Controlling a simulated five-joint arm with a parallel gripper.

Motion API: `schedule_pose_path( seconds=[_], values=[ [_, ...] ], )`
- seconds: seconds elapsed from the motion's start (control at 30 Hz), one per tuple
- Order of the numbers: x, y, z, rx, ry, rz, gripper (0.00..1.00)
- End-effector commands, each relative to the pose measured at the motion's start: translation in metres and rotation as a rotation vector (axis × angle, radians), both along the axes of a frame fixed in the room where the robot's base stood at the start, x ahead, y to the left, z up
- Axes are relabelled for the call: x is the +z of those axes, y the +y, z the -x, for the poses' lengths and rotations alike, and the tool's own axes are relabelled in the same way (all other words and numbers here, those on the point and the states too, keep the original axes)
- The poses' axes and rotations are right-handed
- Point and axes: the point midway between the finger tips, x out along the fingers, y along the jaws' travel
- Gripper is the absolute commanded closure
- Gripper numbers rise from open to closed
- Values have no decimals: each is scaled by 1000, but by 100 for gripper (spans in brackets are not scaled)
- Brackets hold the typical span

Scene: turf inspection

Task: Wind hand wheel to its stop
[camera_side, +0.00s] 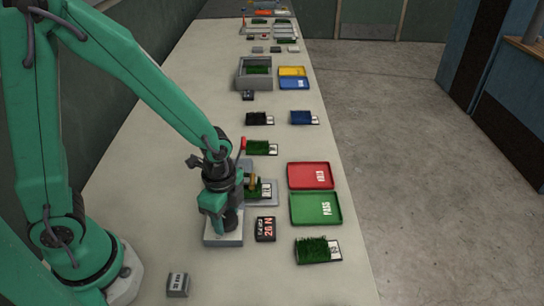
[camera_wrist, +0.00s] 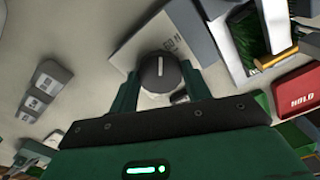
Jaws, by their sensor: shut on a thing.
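The hand wheel (camera_wrist: 160,72) shows in the wrist view as a round dark grey knob with a white line on its top. The line points nearly straight up in that picture. My gripper (camera_wrist: 161,84) is shut on the hand wheel, with one green finger on each side of its rim. In the side view my gripper (camera_side: 225,212) points down over a light grey base plate (camera_side: 223,241), and it hides most of the wheel. Beside it, a turf sample (camera_side: 262,189) sits in a grey fixture. A black display (camera_side: 265,230) to the right reads about 26 N.
A red tray (camera_side: 311,176) and a green PASS tray (camera_side: 316,208) lie right of the fixture. A turf sample (camera_side: 317,250) lies near the right edge. A small grey block (camera_side: 178,284) stands in front. More samples and trays line the bench behind.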

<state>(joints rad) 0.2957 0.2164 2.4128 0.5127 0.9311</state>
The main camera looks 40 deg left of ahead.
Motion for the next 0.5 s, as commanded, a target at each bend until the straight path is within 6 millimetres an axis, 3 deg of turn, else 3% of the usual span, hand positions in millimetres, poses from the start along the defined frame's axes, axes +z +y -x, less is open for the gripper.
schedule_pose_path(
  seconds=[0.5],
  values=[
    [1, 0, 0, -457, -1, 0, 75]
  ],
)
